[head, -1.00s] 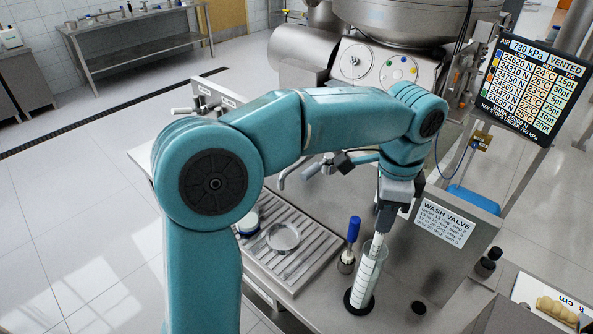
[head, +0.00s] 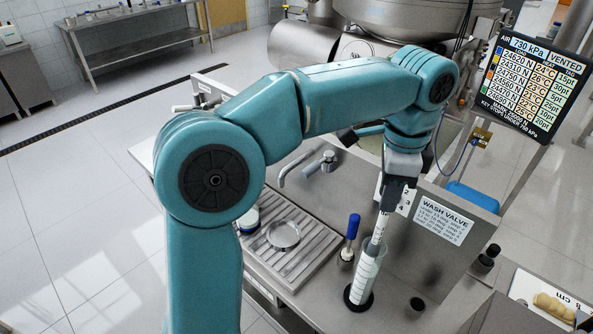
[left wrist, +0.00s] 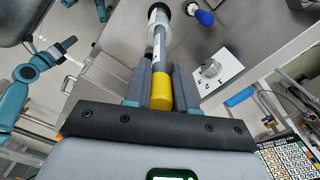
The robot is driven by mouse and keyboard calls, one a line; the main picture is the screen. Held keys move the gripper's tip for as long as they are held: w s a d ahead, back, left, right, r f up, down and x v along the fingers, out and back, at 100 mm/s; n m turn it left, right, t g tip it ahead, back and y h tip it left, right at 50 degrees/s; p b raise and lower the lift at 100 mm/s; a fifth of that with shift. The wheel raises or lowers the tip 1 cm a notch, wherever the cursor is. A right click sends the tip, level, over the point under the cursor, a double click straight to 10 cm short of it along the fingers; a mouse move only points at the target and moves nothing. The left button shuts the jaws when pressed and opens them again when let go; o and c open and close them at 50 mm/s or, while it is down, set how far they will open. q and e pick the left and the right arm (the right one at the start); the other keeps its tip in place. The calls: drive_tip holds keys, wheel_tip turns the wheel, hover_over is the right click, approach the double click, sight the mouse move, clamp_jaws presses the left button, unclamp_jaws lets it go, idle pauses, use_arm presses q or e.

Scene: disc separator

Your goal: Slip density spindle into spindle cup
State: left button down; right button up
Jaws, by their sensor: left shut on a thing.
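My left gripper (head: 390,203) is shut on the density spindle (head: 380,227), a slim pale rod with dark marks. In the left wrist view, the spindle (left wrist: 162,90) shows a yellow section between the fingers and a grey stem beyond. The spindle cup (head: 364,272) is a tall clear cylinder with marks on a round black base. It stands below my left gripper, and the spindle's low end is at its mouth. How far the end is inside I cannot tell. A dark end on a teal limb (left wrist: 45,52) may be my right gripper; its jaws are unclear.
A blue-handled tool (head: 352,228) stands upright just left of the cup. A ribbed drain tray (head: 262,255) with a round dish lies further left. A tap (head: 318,163) is behind. The wash valve panel (head: 440,222) stands right. A small dark cap (head: 417,304) sits right of the cup.

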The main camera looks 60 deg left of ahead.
use_arm(q)
drive_tip(key=shift+r, duration=5.45)
